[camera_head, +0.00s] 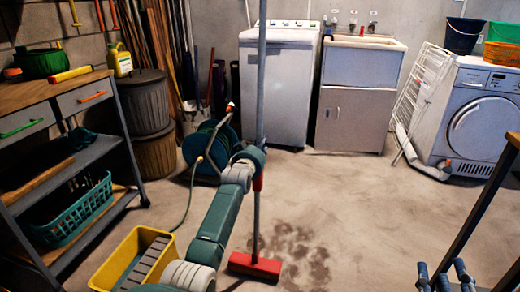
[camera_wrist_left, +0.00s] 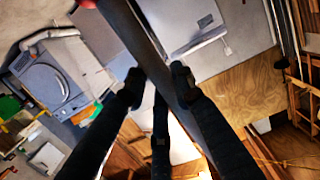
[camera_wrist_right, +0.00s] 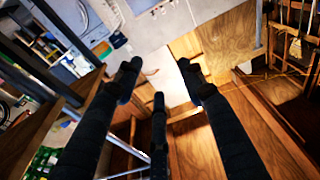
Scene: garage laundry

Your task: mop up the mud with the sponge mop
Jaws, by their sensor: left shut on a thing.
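The sponge mop (camera_head: 257,220) stands nearly upright, with a long grey pole, a red grip section and a red head (camera_head: 254,266) low at the floor. Dark mud spots (camera_head: 300,252) lie on the concrete just right of and behind the head. My left gripper (camera_head: 250,158) is shut on the mop's pole; the arm hides part of the gripper. In the left wrist view the pole (camera_wrist_left: 165,60) runs between the fingers. My right gripper (camera_head: 443,270) is at the lower right, its fingers apart. In the right wrist view it is open and empty (camera_wrist_right: 156,78).
A yellow bucket (camera_head: 112,262) stands at lower left, near a workbench (camera_head: 75,165). A green hose reel (camera_head: 204,150) is behind my left arm. A washer (camera_head: 278,90), sink cabinet (camera_head: 352,118) and dryer (camera_head: 474,120) line the back.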

